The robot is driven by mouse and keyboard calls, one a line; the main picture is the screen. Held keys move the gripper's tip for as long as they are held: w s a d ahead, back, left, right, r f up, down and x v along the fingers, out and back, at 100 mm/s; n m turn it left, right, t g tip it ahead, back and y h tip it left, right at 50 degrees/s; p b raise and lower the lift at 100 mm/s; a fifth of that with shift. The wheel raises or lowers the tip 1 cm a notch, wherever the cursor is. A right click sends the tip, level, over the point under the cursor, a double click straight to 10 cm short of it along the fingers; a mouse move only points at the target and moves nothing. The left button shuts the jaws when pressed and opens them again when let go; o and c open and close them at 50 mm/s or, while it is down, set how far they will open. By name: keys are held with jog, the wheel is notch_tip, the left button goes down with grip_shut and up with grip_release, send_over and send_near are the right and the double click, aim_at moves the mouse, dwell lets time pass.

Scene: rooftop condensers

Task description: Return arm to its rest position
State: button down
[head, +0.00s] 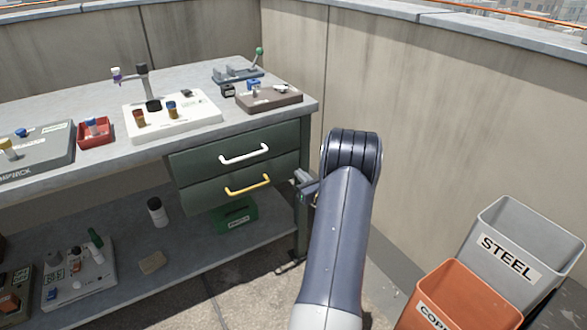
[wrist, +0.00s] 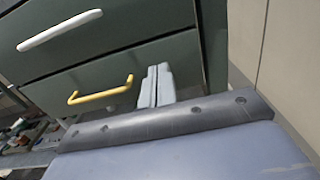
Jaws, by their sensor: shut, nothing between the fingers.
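My arm reaches up from the lower middle of the head view and bends over toward the bench. My gripper (head: 301,181) shows partly to the left of the arm, near the bench's right front leg. In the wrist view the fingers of my gripper (wrist: 157,85) lie together with nothing between them. They are in front of the drawer unit, to the right of the yellow handle (wrist: 100,90) and apart from it. Much of the gripper is hidden behind my arm in the head view.
The bench (head: 75,100) has two green drawers, both looking closed, with a white handle (head: 244,154) and a yellow handle. Trays and small parts stand on top. A grey STEEL bin (head: 503,272) and an orange bin (head: 455,300) stand at the lower right. Concrete walls rise behind.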

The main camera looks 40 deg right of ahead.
aim_at(283, 157)
jog(key=v, duration=0.5)
jog(key=shift+w, duration=0.1)
jog(key=x, duration=1.3)
jog(key=shift+w+d, duration=0.1)
jog(key=shift+w, duration=0.3)
